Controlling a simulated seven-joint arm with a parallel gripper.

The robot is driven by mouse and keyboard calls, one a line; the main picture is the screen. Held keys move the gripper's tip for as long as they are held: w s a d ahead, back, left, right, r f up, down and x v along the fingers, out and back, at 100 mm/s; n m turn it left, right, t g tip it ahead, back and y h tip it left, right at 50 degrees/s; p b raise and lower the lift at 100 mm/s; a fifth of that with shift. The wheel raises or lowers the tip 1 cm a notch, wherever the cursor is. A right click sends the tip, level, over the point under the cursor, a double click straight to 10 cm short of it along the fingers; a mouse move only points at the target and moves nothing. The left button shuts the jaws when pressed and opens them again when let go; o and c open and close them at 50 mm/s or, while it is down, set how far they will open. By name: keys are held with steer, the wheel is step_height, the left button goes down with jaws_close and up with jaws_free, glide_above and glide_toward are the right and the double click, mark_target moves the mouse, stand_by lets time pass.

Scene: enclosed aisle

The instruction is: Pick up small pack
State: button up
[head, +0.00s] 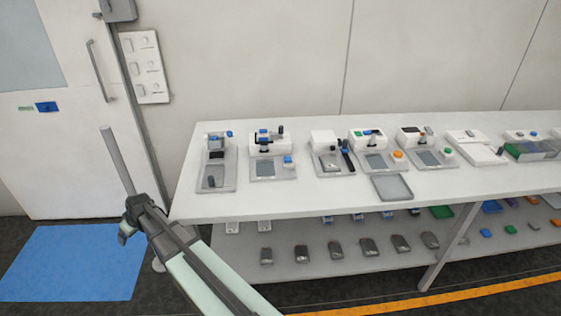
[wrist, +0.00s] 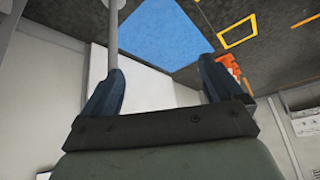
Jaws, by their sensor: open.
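My gripper (head: 130,225) is at the left end of the bench, in front of the white door, away from the bench items. In the wrist view my gripper (wrist: 160,80) shows two dark blue fingers spread wide with nothing between them. Several small dark grey packs stand in a row on the lower shelf, one of them at the left end (head: 266,256) and one farther right (head: 369,247). A small dark item (head: 211,181) lies on the leftmost device's tray. I cannot tell which is the small pack meant.
The white bench (head: 310,205) carries several small devices, and a grey tray (head: 392,187) lies near its front edge. Small coloured items lie at the lower shelf's right. A blue floor mat (head: 75,262) lies by the door. A grey rod (head: 117,160) rises beside my gripper.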

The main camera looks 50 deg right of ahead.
steer(key=w+d+r+t, duration=0.1)
steer(key=w+d+r, duration=0.25)
steer(key=r, duration=0.35)
steer(key=w+d+r+t, duration=0.2)
steer(key=w+d+r, duration=0.15)
steer(key=r, duration=0.45)
steer(key=w+d+r+t, duration=0.1)
steer(key=w+d+r, duration=0.1)
steer(key=d+r, duration=0.35)
steer(key=d+r+h, duration=0.2)
steer(key=d+r, duration=0.5)
steer(key=m+g+h, duration=0.3)
steer(key=m+g, duration=0.3)
steer(key=m, duration=0.6)
glide_above(330, 161)
steer(key=s+a, duration=0.4)
step_height(330, 161, down, 3)
steer(key=shift+s+x, duration=0.15)
steer(key=shift+x, duration=3.05)
steer(key=shift+s+x, duration=0.15)
steer(key=shift+x, duration=3.1)
steer(key=shift+f, duration=0.1)
steer(key=c, duration=1.3)
steer(key=shift+c, duration=0.2)
